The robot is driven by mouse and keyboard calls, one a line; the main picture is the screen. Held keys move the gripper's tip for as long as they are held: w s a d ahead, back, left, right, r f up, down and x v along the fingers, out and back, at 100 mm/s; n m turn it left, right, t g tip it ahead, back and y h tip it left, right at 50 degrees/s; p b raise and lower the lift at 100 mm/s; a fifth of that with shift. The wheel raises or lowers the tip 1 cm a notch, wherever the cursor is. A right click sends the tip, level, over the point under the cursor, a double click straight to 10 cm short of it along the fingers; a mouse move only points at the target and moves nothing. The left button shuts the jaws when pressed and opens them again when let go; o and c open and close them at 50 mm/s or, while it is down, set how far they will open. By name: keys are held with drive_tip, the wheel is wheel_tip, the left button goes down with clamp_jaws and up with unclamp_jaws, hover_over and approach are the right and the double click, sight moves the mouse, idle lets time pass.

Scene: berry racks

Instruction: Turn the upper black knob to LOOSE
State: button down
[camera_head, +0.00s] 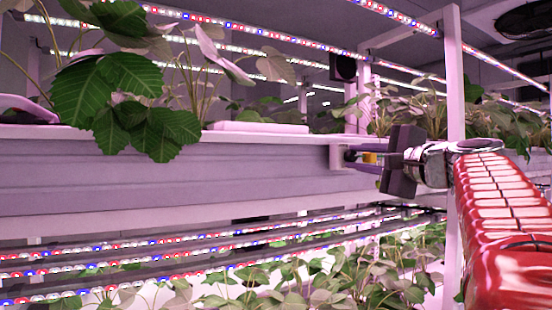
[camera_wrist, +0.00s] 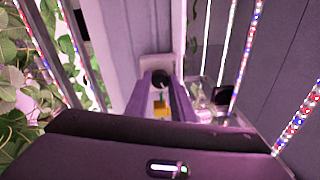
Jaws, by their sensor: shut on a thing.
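A black knob (camera_wrist: 160,77) sits at a pale bracket on the end of the grey rack channel, between my fingertips in the wrist view. My gripper (camera_wrist: 161,84) has its two purple fingers closed on the sides of the knob. In the head view my gripper (camera_head: 352,159) reaches left from the red arm to the end of the channel, and the knob is a small dark spot there, partly hidden by the fingers. A small yellow part (camera_wrist: 161,109) shows between the fingers; I cannot tell what it is. No LOOSE marking is legible.
The long grey channel (camera_head: 160,185) holds leafy plants (camera_head: 125,90) to the left. A white upright post (camera_head: 454,100) stands close behind my wrist. LED strips (camera_head: 150,245) and more plants (camera_head: 330,285) lie below. A dark box (camera_wrist: 222,95) is right of the fingers.

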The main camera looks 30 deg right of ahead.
drive_tip(key=n, duration=0.7)
drive_tip(key=shift+d+f+n+y, duration=0.3)
drive_tip(key=shift+d+f+n, duration=0.1)
drive_tip(key=n, duration=0.3)
drive_tip(key=n+y, duration=0.1)
drive_tip(key=n, duration=0.3)
drive_tip(key=shift+r+t, duration=0.15)
drive_tip(key=shift+t, duration=0.15)
drive_tip(key=c, duration=1.8)
unclamp_jaws()
drive_tip(key=shift+o, duration=1.3)
drive_tip(key=shift+r, duration=0.1)
drive_tip(key=shift+a, duration=0.1)
drive_tip(key=shift+n, duration=0.3)
